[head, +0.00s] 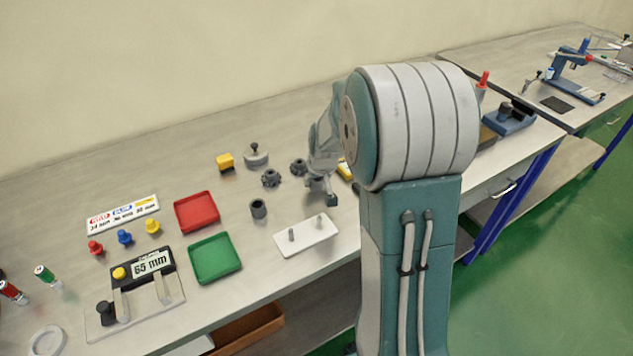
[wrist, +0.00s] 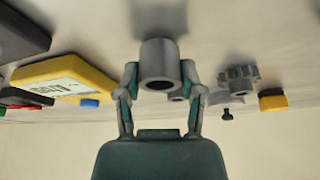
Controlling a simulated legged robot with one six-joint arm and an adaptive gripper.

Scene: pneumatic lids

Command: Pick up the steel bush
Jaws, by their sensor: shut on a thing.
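The steel bush (wrist: 158,52) is a plain grey cylinder with a dark bore, seen in the wrist view. My gripper (wrist: 160,75) is shut on it, with one finger on each side. A shadow lies on the table beyond the bush; I cannot tell how far the bush is from the surface. In the head view my gripper (head: 322,188) is low over the table, right of the gears, and my arm hides part of it. The held bush is not clear there. Another dark grey hollow cylinder (head: 258,208) stands on the table to the left.
Near my gripper are dark gears (head: 271,178), a grey knobbed disc (head: 256,155), a yellow block (head: 225,162) and a white plate with two pins (head: 306,236). A yellow device (wrist: 70,78) lies left in the wrist view. Red (head: 196,211) and green (head: 215,258) trays lie further left.

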